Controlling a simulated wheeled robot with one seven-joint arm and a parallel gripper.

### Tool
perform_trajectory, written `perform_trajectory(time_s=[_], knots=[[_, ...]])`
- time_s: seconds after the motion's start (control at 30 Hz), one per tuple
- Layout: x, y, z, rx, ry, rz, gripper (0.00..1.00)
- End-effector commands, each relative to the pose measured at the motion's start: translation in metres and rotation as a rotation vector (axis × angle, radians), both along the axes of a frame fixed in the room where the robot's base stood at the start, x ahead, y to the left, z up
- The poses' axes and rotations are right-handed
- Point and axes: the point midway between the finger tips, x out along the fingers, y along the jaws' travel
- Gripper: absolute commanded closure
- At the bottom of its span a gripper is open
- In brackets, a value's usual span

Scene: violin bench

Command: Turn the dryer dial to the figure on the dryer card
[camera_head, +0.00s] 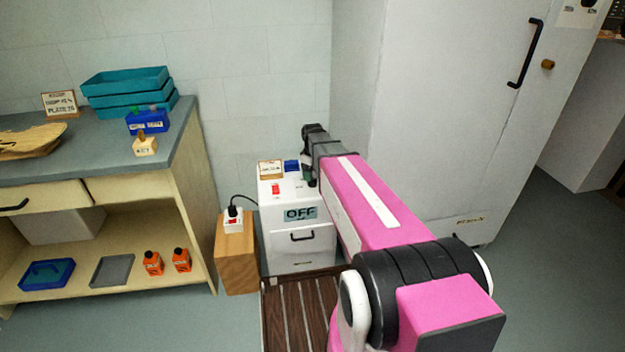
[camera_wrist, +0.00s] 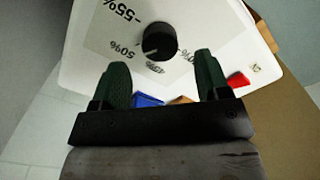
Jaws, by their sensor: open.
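The dryer (camera_head: 297,237) is a white box with a red switch and a display reading OFF. In the wrist view its black round dial (camera_wrist: 160,38) has a pale pointer line. Printed figures around it include 55% and 50%; others are partly covered or too small. My gripper (camera_wrist: 162,60) is open, its two green fingers apart on either side below the dial and not closed on it. In the head view my arm hides the dial and most of the gripper. The dryer card (camera_head: 270,168) stands on the dryer's back left; its writing is too small to read.
A blue block (camera_head: 291,166) is beside the card. A socket on a wooden block (camera_head: 236,252) stands left of the dryer, with a black cable. A tall grey cabinet (camera_head: 430,100) rises close on the right. A workbench (camera_head: 195,135) is at left.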

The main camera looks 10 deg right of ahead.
Motion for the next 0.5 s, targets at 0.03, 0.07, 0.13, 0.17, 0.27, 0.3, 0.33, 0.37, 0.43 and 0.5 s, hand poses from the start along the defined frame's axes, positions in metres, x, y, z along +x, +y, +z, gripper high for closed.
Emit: perform_trajectory(time_s=[0.03, 0.07, 0.13, 0.17, 0.27, 0.3, 0.33, 0.37, 0.43, 0.5], knots=[[0.0, 0.0, 0.011, 0.0, -0.003, 0.0, 0.31], [-0.001, 0.0, 0.016, 0.0, -0.003, 0.0, 0.31], [0.0, 0.0, 0.027, -0.001, -0.002, 0.0, 0.31], [0.0, 0.0, 0.032, 0.0, -0.003, 0.0, 0.31], [0.0, 0.0, 0.045, 0.0, -0.001, 0.0, 0.31], [0.0, 0.0, 0.049, 0.0, -0.001, 0.0, 0.31], [0.0, 0.0, 0.052, 0.0, -0.001, 0.0, 0.31], [0.0, 0.0, 0.055, 0.0, -0.001, 0.0, 0.31], [0.0, 0.0, 0.06, -0.001, -0.001, 0.0, 0.31], [0.0, 0.0, 0.063, 0.0, 0.0, 0.0, 0.31]])
